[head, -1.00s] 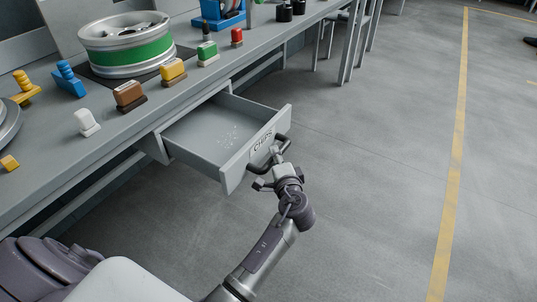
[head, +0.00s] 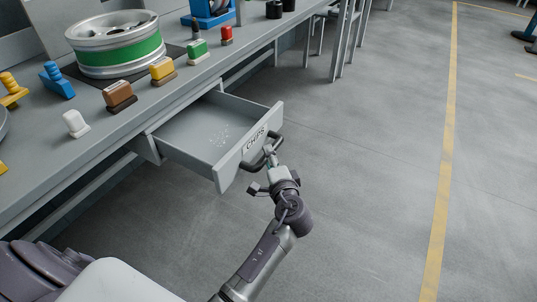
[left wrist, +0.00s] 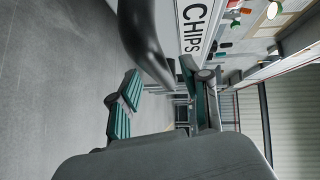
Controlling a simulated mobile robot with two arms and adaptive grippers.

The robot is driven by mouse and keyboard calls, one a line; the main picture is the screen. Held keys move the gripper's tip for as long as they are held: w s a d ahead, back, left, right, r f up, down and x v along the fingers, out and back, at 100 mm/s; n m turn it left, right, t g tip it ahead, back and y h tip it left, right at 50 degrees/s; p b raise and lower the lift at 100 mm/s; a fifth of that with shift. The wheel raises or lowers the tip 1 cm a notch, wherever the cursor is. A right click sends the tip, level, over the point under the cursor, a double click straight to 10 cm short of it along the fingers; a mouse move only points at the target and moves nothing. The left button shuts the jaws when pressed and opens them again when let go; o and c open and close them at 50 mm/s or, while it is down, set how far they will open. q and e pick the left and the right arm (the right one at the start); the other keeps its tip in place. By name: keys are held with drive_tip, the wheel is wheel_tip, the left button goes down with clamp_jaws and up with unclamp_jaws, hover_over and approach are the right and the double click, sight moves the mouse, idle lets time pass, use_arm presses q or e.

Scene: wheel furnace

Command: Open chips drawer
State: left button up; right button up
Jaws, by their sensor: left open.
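The chips drawer (head: 190,152) stands pulled out from under the workbench. Its front carries the label CHIPS, and a few pale bits lie on its floor. A dark bar handle (head: 250,166) is on the drawer front. My left gripper (head: 264,170) is open at the handle, with one finger close to the handle's far end and the other apart from it, nearer me. In the left wrist view the handle (left wrist: 148,42) passes close to the camera beside the CHIPS label (left wrist: 196,25). Contact between finger and handle cannot be told. My right gripper is not in view.
The grey workbench (head: 100,135) holds a wheel with a green band (head: 120,55) and several coloured stamp-like pieces, such as a brown one (head: 119,95) and a white one (head: 75,122). The floor right of the drawer is clear, with a yellow line (head: 440,200).

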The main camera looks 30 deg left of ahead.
use_arm(q)
drive_tip(key=v, duration=0.5)
idle(0.4)
